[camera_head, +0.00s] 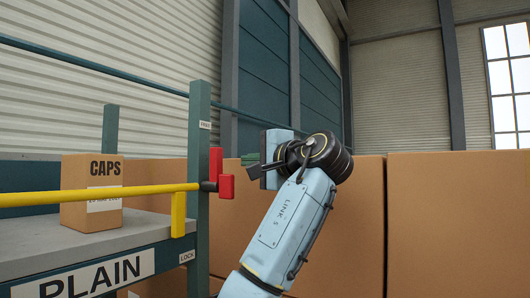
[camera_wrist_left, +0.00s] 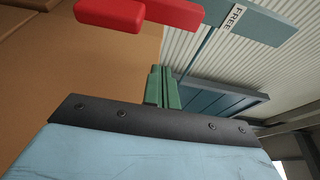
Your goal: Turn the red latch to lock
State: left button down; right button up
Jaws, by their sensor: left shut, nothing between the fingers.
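The red latch (camera_head: 226,186) is a red block at the right end of a yellow bar (camera_head: 110,194), beside a teal post (camera_head: 198,130). The post has a FREE label (camera_head: 205,125) above the latch and a LOCK label (camera_head: 187,256) below it. My left gripper (camera_head: 249,158) is just right of the latch and slightly higher, apart from it in the head view. In the left wrist view its green fingers (camera_wrist_left: 163,88) are together and empty, with the red latch (camera_wrist_left: 145,13) beyond them at the top. My right gripper is not in view.
A CAPS carton (camera_head: 91,200) stands on a grey shelf (camera_head: 60,250) with a PLAIN sign (camera_head: 85,279) behind the yellow bar. A short yellow piece (camera_head: 178,214) hangs near the post. Large brown boxes (camera_head: 455,225) fill the right side.

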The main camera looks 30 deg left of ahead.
aim_at(218, 173)
pick_arm(q)
jog(key=s+a+p, duration=0.1)
jog(key=s+a, duration=0.1)
jog(key=s, duration=0.1)
jog(key=shift+a, duration=0.35)
dwell(0.4)
